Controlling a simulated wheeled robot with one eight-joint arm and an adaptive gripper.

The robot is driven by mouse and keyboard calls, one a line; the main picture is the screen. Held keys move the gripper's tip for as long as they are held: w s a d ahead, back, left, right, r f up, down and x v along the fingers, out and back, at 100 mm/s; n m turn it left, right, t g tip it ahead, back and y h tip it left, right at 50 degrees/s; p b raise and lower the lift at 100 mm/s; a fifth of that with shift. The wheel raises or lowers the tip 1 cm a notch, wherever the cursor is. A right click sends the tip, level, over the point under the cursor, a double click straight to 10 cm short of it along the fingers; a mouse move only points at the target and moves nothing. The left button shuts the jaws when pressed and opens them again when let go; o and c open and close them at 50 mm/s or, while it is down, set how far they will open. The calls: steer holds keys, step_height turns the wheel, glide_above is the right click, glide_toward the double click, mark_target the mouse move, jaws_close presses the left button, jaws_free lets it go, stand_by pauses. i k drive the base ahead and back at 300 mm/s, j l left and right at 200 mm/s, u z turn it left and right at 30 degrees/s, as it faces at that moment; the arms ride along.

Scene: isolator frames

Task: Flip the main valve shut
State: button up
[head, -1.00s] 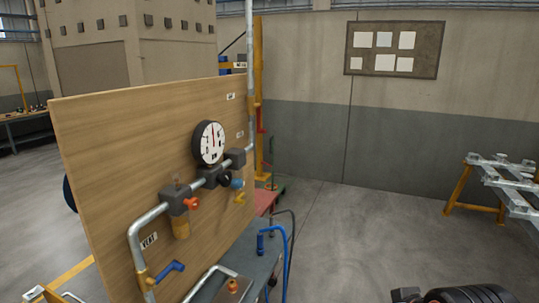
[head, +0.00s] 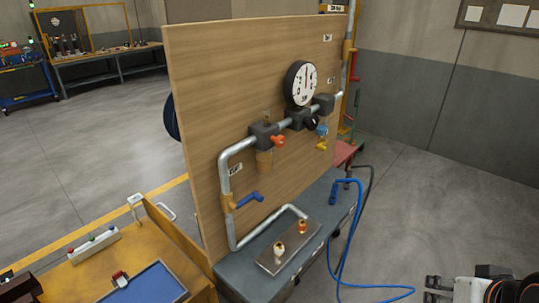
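A wooden panel (head: 215,90) carries a grey pipe run with a round white gauge (head: 300,83). A blue lever (head: 249,199) sits low on the pipe's left vertical leg, slanting up to the right, beside a small label (head: 236,169). A red-orange handle (head: 278,141) is on the dark block above it. A blue handle (head: 321,130) and a yellow handle (head: 321,146) are further right. The label lettering is too small to tell which is the main valve. My gripper (head: 431,290) is at the bottom right, partly cut off, well apart from the panel; its opening is unclear.
The panel stands on a grey bench (head: 322,209) with a metal plate (head: 284,255) and brass fittings. A blue hose (head: 343,230) hangs to the floor on the right. A yellow table (head: 88,275) with a blue tray (head: 150,284) is at the lower left. Floor right of the hose is clear.

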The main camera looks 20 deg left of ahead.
mark_target(353, 51)
steer(key=i+j, duration=0.1)
steer(key=i, duration=0.5)
steer(key=i+j+z, duration=0.1)
steer(key=i, duration=0.5)
